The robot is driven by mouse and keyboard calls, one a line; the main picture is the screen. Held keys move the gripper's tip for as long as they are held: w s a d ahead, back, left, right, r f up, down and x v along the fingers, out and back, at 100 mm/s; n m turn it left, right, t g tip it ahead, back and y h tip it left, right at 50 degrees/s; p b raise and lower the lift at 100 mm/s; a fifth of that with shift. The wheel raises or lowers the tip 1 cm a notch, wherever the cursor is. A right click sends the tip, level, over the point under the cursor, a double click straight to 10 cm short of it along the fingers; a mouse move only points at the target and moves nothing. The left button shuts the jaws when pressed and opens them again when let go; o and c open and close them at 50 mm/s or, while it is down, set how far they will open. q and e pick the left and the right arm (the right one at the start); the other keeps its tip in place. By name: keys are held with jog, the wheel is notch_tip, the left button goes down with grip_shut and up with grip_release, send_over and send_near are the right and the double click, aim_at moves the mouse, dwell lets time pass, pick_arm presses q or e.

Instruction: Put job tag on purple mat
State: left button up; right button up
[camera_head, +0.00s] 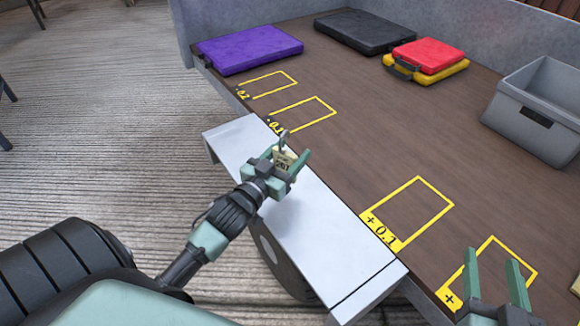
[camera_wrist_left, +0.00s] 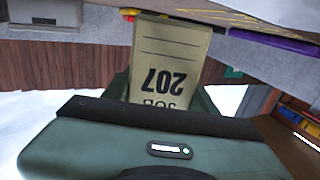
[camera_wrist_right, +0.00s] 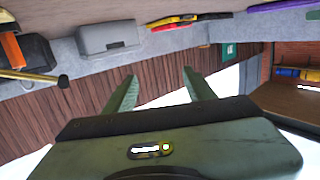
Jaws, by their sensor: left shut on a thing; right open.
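The job tag (camera_head: 285,158) is a small cream card with a hook at its top. My left gripper (camera_head: 290,162) is shut on it and holds it above the white ledge. In the left wrist view the tag (camera_wrist_left: 165,65) shows upside down with "JOB 207" printed on it. The purple mat (camera_head: 250,50) lies flat at the far left corner of the brown table, apart from the left gripper. It also shows as a purple strip in the left wrist view (camera_wrist_left: 270,41). My right gripper (camera_head: 495,282) is open and empty over the table's near right part.
A black mat (camera_head: 364,32) lies right of the purple one. A red mat (camera_head: 428,54) lies on a yellow mat (camera_head: 440,73). A grey bin (camera_head: 540,105) stands at the right. Yellow outlined boxes mark the brown table (camera_head: 360,120), whose middle is clear. Low grey walls edge the back.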

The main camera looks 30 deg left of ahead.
aim_at(290, 165)
pick_arm(q)
jog(key=shift+f, duration=0.4)
notch_tip(290, 165, down, 3)
jog(key=shift+b, duration=0.75)
pick_arm(e)
notch_tip(290, 165, up, 8)
jog(key=a+t+y, duration=0.1)
jog(key=t, duration=0.3)
jog(key=shift+s+f, duration=0.15)
jog(key=shift+s, duration=0.05)
pick_arm(q)
jog(key=shift+f, duration=0.15)
jog(key=o, duration=1.3)
pick_arm(e)
jog(key=shift+t, duration=0.3)
pick_arm(q)
jog(key=shift+o, duration=0.2)
